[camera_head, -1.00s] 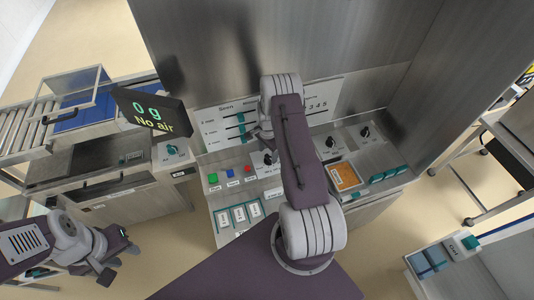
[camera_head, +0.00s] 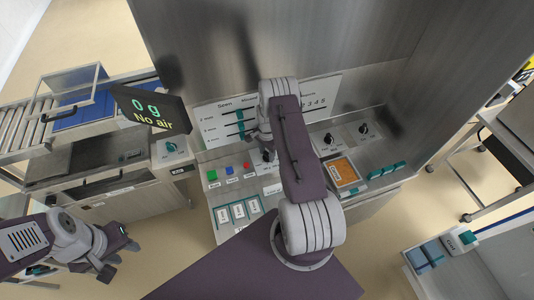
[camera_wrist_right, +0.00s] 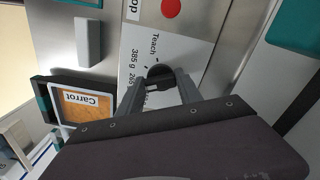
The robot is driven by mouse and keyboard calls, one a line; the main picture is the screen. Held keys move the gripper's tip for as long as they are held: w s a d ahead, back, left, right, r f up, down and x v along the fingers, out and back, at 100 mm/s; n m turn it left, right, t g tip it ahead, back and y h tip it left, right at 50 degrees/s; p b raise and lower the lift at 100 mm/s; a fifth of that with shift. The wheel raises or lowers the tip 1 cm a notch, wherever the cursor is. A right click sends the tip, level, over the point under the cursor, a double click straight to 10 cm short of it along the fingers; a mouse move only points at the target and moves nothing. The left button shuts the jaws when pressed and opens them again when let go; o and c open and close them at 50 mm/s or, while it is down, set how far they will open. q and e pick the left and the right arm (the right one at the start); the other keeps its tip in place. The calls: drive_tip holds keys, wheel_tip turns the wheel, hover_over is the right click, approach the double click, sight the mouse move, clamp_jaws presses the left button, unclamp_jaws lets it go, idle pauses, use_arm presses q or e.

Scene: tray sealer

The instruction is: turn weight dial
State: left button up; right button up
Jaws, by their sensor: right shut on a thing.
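The weight dial (camera_wrist_right: 158,76) is a dark round knob on a white plate marked "Teach", "385 g" and a partly hidden third weight. In the right wrist view my right gripper (camera_wrist_right: 160,88) has one finger on each side of the knob and is shut on it. The knob's exact setting is hard to read behind the fingers. In the head view my right arm covers most of that gripper and the dial. My left gripper (camera_head: 121,257) is at the lower left, fingers apart and empty, away from the panel.
A display (camera_head: 150,110) reads "0 g" and "No air". Two more dark dials (camera_head: 328,139) (camera_head: 363,129) stand right of my arm. Coloured buttons (camera_head: 230,171) lie left of it. Tall steel walls stand behind.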

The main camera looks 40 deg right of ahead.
drive_tip(key=n+b, duration=0.2)
drive_tip(key=n, duration=0.2)
drive_tip(key=shift+d+n+b, duration=0.1)
drive_tip(key=shift+n+b, duration=0.2)
drive_tip(key=shift+b, duration=0.05)
drive_tip(key=shift+n+b, duration=0.75)
drive_tip(key=shift+n, duration=1.25)
drive_tip(key=shift+r, duration=0.1)
drive_tip(key=o, duration=1.3)
drive_tip(key=shift+c, duration=0.2)
drive_tip(key=shift+o, duration=0.6)
drive_tip(key=shift+s, duration=0.15)
drive_tip(key=shift+r, duration=0.4)
wheel_tip(320, 180, up, 8)
drive_tip(key=b, duration=0.1)
drive_tip(key=shift+r+b, duration=0.15)
drive_tip(key=shift+b, duration=0.15)
